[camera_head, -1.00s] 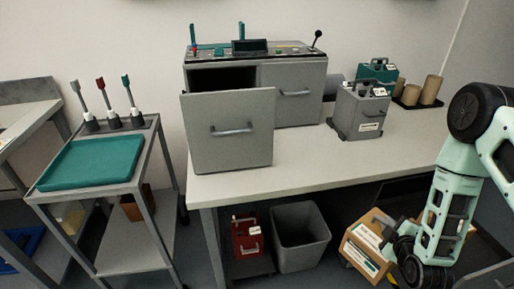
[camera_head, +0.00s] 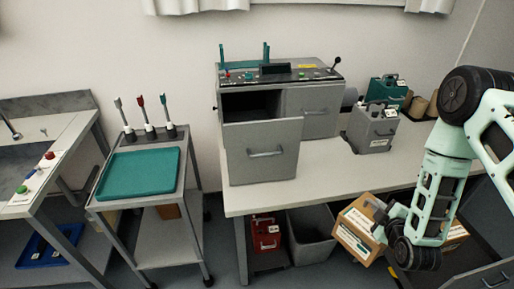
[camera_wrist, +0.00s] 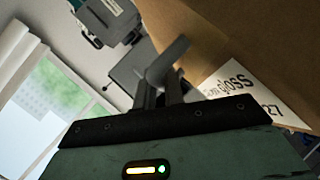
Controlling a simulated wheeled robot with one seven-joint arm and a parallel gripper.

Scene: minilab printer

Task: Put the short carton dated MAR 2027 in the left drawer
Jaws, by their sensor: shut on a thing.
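A brown carton (camera_head: 358,228) with a white label is held tilted in front of the table's edge in the head view. My gripper (camera_head: 382,222) is shut on it; the arm partly hides the grip. In the wrist view the fingers (camera_wrist: 168,85) are at the carton (camera_wrist: 235,32), whose label shows "gloss" and "27"; the full date is not readable. The left drawer (camera_head: 262,152) of the grey machine is pulled open, with a dark inside behind its tall front. It stands up and to the left of the carton.
The right drawer (camera_head: 315,112) is shut. A grey canister (camera_head: 372,130) stands on the table (camera_head: 320,172) right of the machine. Another brown carton (camera_head: 456,236) shows behind my arm. Below are a red box (camera_head: 266,234) and a grey bin (camera_head: 309,238). A trolley with a green tray (camera_head: 140,174) stands left.

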